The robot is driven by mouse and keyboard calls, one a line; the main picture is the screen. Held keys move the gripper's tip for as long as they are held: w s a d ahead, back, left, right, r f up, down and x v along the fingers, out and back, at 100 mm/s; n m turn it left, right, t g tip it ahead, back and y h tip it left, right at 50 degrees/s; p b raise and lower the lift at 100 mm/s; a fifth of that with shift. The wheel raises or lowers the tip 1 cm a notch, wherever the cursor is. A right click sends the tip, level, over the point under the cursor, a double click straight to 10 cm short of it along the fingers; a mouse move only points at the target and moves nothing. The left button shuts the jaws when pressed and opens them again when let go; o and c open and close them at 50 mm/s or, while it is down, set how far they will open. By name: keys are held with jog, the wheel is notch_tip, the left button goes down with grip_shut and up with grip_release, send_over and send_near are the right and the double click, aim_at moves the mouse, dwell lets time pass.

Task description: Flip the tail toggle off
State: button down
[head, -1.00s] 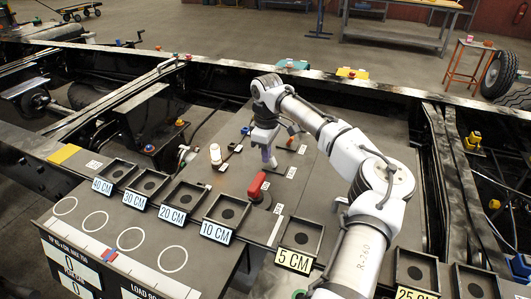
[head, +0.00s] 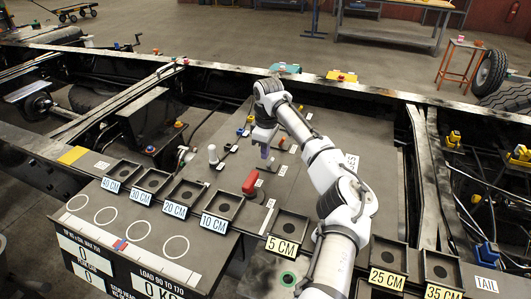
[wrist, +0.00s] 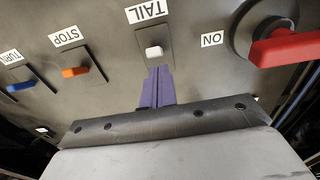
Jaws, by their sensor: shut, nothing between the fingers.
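The tail toggle (wrist: 153,51) is a small white lever on a dark plate under the TAIL label (wrist: 147,12) in the wrist view. My gripper (wrist: 158,72) has purple fingers, shut together and empty, with their tips just below the toggle; whether they touch it I cannot tell. In the head view my gripper (head: 265,154) points down at the panel, and its fingers and arm hide the toggle.
An orange STOP toggle (wrist: 75,72) and a blue toggle (wrist: 20,87) sit left of the tail toggle. A red rotary handle (wrist: 287,48) labelled ON is close on the right. Square trays, including 10 CM (head: 222,208), line the panel's front.

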jog(key=shift+w+f, duration=0.35)
jog(key=shift+w, duration=0.1)
jog(key=shift+s+r+p, duration=0.2)
jog(key=shift+r+p, duration=0.35)
jog(key=shift+r, duration=0.1)
jog(key=shift+w+r+p, duration=0.1)
jog(key=shift+r+p, duration=0.1)
jog(key=shift+p, duration=0.15)
jog(key=shift+r, duration=0.1)
